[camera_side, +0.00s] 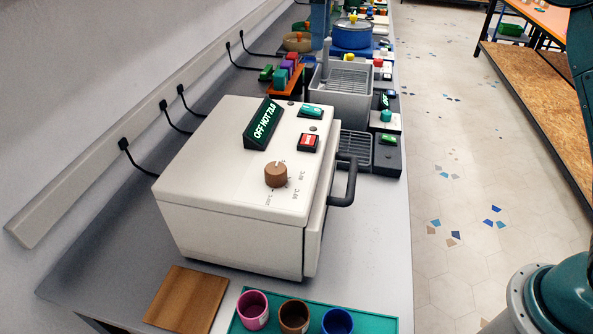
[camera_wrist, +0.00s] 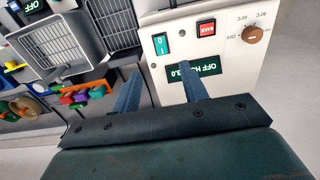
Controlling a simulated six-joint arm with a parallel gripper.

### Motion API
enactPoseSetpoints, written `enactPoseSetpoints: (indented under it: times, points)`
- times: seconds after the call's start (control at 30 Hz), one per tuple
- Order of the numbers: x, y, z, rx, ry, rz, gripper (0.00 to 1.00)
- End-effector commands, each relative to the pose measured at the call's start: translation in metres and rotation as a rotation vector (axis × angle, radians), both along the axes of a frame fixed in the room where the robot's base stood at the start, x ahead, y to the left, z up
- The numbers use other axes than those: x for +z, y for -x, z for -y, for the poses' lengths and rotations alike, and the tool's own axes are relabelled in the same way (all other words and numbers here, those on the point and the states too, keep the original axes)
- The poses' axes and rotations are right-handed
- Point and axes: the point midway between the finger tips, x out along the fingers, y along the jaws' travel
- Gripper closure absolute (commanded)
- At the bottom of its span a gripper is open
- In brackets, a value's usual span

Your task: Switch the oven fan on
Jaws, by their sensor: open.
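The oven is a white box (camera_side: 225,165) on the counter, with a dark door handle on its right side. In the wrist view the green rocker (camera_wrist: 161,44), marked with I and O, is beyond my gripper (camera_wrist: 160,74). The display (camera_wrist: 195,70) is partly behind one finger. My gripper is open and empty, its blue fingers apart. I cannot tell which way the rocker is tipped.
A wooden board (camera_side: 187,299) and a green tray (camera_side: 240,325) with three cups stand before the oven. A grey basket machine (camera_side: 341,95) and a dark grated unit (camera_side: 385,155) stand behind it. Plugged cables run along the wall at left.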

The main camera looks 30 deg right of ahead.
Motion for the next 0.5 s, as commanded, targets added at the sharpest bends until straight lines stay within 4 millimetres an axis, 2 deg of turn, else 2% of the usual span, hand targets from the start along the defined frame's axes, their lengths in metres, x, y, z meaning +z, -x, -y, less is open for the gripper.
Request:
enactPoseSetpoints:
  times: [0.27,0.5]
  points:
    - [-0.003,0.0,0.0,-0.001,0.001,-0.001,0.56]
    - [-0.017,0.001,0.0,-0.001,0.0,-0.001,0.56]
